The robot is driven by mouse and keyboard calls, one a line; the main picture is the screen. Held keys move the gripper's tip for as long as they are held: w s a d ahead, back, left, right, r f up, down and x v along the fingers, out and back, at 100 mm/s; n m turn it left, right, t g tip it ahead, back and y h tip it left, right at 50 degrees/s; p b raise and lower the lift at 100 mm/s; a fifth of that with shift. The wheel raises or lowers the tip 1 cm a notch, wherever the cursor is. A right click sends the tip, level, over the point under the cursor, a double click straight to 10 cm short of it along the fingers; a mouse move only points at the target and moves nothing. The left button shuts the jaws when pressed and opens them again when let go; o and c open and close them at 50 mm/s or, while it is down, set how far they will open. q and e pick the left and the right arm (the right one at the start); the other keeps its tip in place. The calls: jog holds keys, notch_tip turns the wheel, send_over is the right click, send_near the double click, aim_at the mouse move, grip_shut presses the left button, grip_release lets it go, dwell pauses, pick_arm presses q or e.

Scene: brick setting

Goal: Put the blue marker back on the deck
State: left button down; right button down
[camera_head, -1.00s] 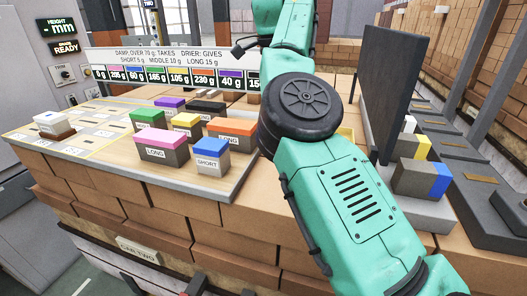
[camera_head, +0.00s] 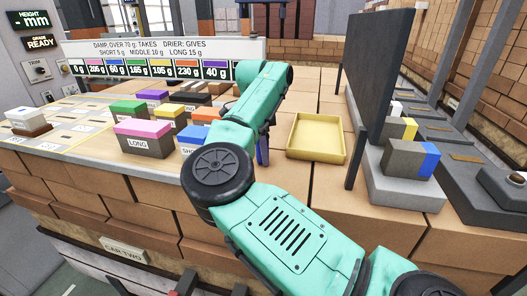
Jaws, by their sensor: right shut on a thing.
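My right arm crosses the middle. Its forearm hides most of my right gripper (camera_head: 263,140). A narrow dark blue piece, seemingly the blue marker (camera_head: 262,152), shows at the gripper, beside the forearm and above the brick top; its outline is mostly hidden. The deck (camera_head: 60,150) is the pale board at left, with yellow lines and printed fields. Colour-topped blocks stand on its right part: pink (camera_head: 142,138), green, purple, yellow, orange, and a blue-topped one (camera_head: 190,138) labelled SHORT, partly behind my arm. My left gripper is not in view.
A shallow yellow tray (camera_head: 318,137) lies empty right of my gripper. A dark upright panel (camera_head: 378,80) stands beyond it. A grey stand (camera_head: 405,190) right of the panel holds grey blocks with blue and yellow ends. A sign (camera_head: 165,48) stands behind the deck.

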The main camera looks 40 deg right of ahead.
jog(key=shift+c, duration=2.1)
grip_release()
jog(key=r, duration=0.4)
jog(key=a+r, duration=0.1)
jog(key=r, duration=0.7)
jog(key=shift+w+a+r+p, duration=0.1)
jog(key=shift+w+a+p, duration=0.05)
jog(key=shift+w+p, duration=0.2)
